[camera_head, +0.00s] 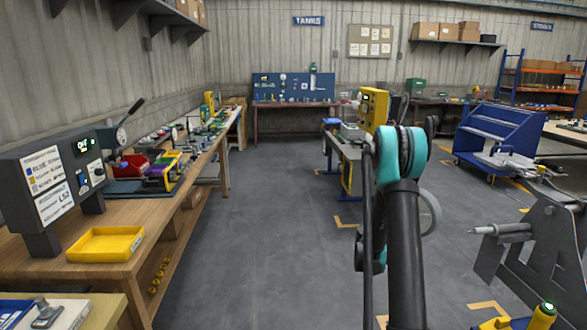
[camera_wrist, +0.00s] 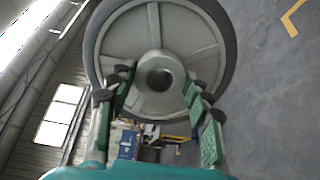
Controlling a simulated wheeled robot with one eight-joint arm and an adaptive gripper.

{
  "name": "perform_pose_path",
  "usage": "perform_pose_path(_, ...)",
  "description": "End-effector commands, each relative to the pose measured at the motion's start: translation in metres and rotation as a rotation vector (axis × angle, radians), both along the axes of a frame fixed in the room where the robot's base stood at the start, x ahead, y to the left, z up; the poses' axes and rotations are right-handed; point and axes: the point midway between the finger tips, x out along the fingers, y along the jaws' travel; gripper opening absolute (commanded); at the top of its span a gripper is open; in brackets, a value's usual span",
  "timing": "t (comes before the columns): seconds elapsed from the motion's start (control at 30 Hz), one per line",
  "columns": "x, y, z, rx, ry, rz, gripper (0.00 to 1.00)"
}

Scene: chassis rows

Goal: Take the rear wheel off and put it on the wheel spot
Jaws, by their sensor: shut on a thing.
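The wheel (camera_wrist: 190,35) fills the upper part of the wrist view. It is grey with broad spokes, a dark rim and a round hub with a dark hole. My gripper (camera_wrist: 157,88) is shut on the wheel's hub, one finger on each side. In the head view only an edge of the wheel (camera_head: 431,212) shows behind my arm, and the gripper is hidden there. The wheel is off the floor and apart from the bare axle stub (camera_head: 502,230) of the grey chassis (camera_head: 530,262) at right. I cannot make out which place is the wheel spot.
A wooden bench (camera_head: 180,215) with a yellow tray (camera_head: 106,244) runs along the left. A machine table with a yellow box (camera_head: 374,108) stands beyond my arm. A blue cart (camera_head: 500,135) stands at back right. The floor between bench and arm is clear.

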Motion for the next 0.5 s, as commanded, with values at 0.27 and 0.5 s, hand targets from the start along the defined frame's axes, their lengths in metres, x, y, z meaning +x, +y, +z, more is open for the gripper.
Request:
perform_pose_path(0.27, 0.057, 0.106, 0.021, -0.001, 0.0, 0.432, 0.03)
perform_pose_path(0.5, 0.073, 0.195, 0.039, 0.0, 0.0, 0.741, 0.03)
